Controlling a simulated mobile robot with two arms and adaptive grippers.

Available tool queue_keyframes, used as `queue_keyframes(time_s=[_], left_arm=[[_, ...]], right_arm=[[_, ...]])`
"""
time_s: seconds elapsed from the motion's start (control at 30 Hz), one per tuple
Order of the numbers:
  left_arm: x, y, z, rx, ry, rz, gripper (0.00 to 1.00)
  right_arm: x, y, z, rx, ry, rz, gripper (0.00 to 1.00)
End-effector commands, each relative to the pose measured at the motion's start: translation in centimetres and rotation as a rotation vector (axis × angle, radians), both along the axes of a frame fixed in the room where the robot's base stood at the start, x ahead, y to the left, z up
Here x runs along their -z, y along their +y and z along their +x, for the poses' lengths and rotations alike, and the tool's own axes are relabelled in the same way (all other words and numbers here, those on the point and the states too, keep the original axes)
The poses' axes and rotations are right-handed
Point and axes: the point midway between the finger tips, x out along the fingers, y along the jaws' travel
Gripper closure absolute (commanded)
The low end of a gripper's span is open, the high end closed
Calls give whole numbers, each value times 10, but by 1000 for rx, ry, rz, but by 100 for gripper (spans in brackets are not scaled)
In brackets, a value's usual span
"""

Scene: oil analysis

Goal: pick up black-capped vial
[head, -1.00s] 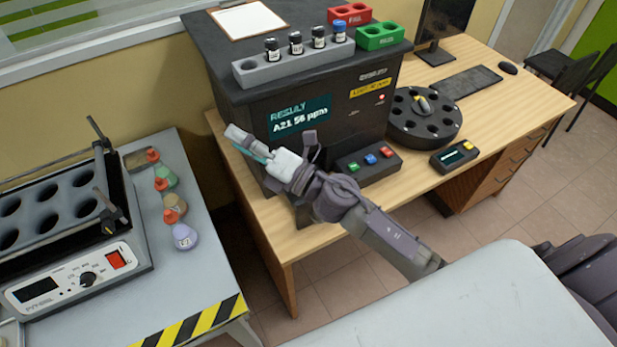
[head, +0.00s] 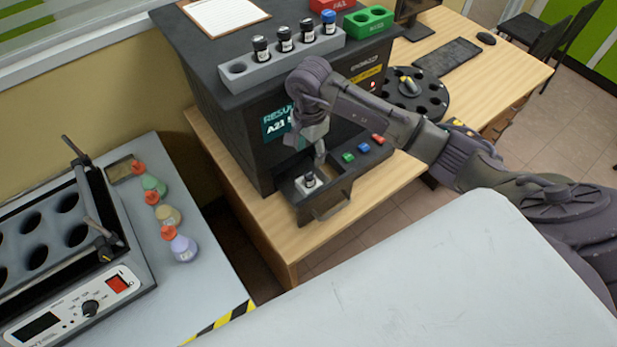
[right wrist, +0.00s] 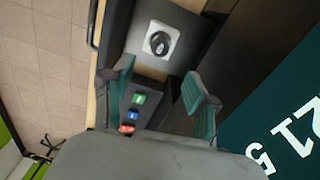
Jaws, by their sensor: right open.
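A black-capped vial (head: 309,180) stands upright in a white holder in the pulled-out drawer (head: 327,203) of the dark analyzer. In the right wrist view the round dark cap (right wrist: 160,43) shows from above in its white square holder (right wrist: 146,52). My right gripper (head: 314,152) is above the drawer, pointing down, open and empty. In the right wrist view its teal-padded fingers (right wrist: 160,75) are spread apart, and the vial lies beyond them, not between them. My left gripper is in no view.
A grey rack (head: 280,58) on the analyzer (head: 215,110) holds several vials, mostly black-capped, one blue-capped. Green (head: 369,19) and red blocks stand beside it. Control buttons (head: 364,147) are right of the drawer.

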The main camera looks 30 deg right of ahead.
Motion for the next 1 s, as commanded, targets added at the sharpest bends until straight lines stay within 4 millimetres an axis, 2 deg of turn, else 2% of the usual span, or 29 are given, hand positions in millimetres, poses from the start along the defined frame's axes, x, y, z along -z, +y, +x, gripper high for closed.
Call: queue_keyframes(time_s=[0.2, 0.37, 0.47, 0.6, 0.7, 0.8, 1.0], left_arm=[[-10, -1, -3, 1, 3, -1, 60], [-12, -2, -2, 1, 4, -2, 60], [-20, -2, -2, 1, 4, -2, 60], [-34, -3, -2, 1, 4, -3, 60], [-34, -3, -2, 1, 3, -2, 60], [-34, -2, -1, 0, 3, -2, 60], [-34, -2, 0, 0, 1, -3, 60]], right_arm=[[37, 1, 0, 2, 2, 4, 42], [49, 1, -1, 2, 0, 3, 42], [56, 3, -2, 1, 3, 7, 42], [77, 3, -5, 3, 5, 6, 42], [92, 2, -3, 4, 0, 6, 42], [99, 2, -3, 1, -1, 5, 42], [101, 2, -2, 1, -2, 5, 42]])
